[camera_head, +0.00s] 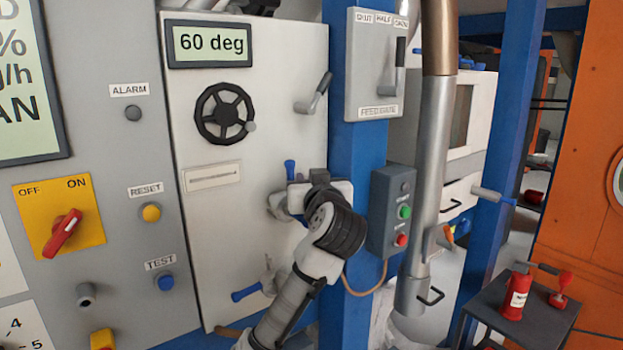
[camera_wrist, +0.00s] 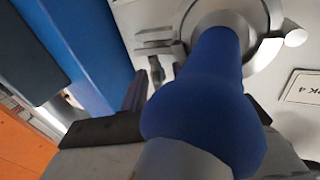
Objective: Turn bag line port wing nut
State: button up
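My gripper (camera_head: 305,195) is up against the white panel, at the upper blue-handled fitting (camera_head: 290,171). My wrist hides part of that fitting. In the wrist view the blue handle (camera_wrist: 205,95) is very close and fills the middle. Behind it are a round grey collar (camera_wrist: 262,60) and a pale rounded lug (camera_wrist: 296,38). One dark finger (camera_wrist: 135,92) shows left of the handle; the handle hides much of the other side, so I cannot tell whether the fingers touch anything. I cannot make out for sure which part is the wing nut.
A lower blue-handled fitting (camera_head: 247,292) is beneath my wrist. A blue post (camera_head: 352,150) and a grey box with green and red buttons (camera_head: 391,212) stand just right. A black handwheel (camera_head: 224,113) and a grey lever (camera_head: 316,95) stick out above.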

jog(key=shift+c, duration=0.4)
grip_shut()
jog(key=shift+d+y, duration=0.1)
jog(key=shift+y, duration=0.2)
jog(key=shift+f+n+g+y+b, duration=0.1)
jog(key=shift+n+g+y+b, duration=0.3)
jog(key=shift+n+y, duration=0.45)
jog(key=shift+n+g+y, duration=0.3)
jog(key=shift+n+y, duration=0.25)
jog(key=shift+y, duration=0.4)
jog(key=shift+o, duration=0.4)
grip_release()
